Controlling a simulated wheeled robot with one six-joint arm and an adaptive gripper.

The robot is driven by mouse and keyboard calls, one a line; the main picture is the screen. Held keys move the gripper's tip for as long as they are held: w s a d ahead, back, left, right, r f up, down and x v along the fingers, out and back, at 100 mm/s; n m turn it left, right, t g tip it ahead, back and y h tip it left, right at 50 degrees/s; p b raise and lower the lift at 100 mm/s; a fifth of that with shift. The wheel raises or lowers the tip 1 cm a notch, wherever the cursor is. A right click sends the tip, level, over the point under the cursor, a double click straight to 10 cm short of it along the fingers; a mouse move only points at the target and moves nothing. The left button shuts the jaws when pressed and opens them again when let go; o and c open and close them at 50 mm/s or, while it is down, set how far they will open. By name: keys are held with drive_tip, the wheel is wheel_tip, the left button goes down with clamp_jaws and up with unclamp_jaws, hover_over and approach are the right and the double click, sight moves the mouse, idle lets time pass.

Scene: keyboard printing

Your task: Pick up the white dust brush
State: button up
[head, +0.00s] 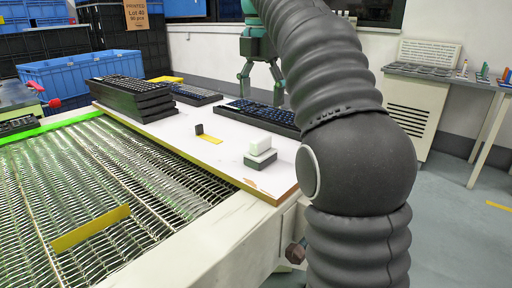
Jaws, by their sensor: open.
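A small block with a white upper part, which looks like the white dust brush (260,146), sits near the right front corner of the white table board (215,150). Its lower part is grey; I cannot tell whether that is bristles or a separate pad. My green gripper (262,88) is open, with its fingers pointing down and apart.
A dark keyboard (262,115) lies behind the brush, another keyboard (193,94) further left. A stack of black keyboards (132,98) stands at the left. A small black block (199,129) stands by a yellow strip (211,139). A mesh conveyor (90,190) runs in front.

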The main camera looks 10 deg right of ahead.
sight(262, 150)
drive_tip(key=shift+w+f, duration=0.15)
drive_tip(key=shift+f, duration=0.2)
wheel_tip(262, 150, down, 7)
drive_tip(key=shift+d+f, duration=0.1)
drive_tip(key=shift+f, duration=0.05)
drive_tip(key=shift+s+f+b, duration=0.15)
drive_tip(key=shift+f+b, duration=0.25)
drive_tip(key=shift+f, duration=1)
drive_tip(key=shift+s+f+b, duration=0.15)
drive_tip(key=shift+f+b, duration=0.25)
drive_tip(key=shift+f, duration=0.95)
drive_tip(key=c, duration=1.4)
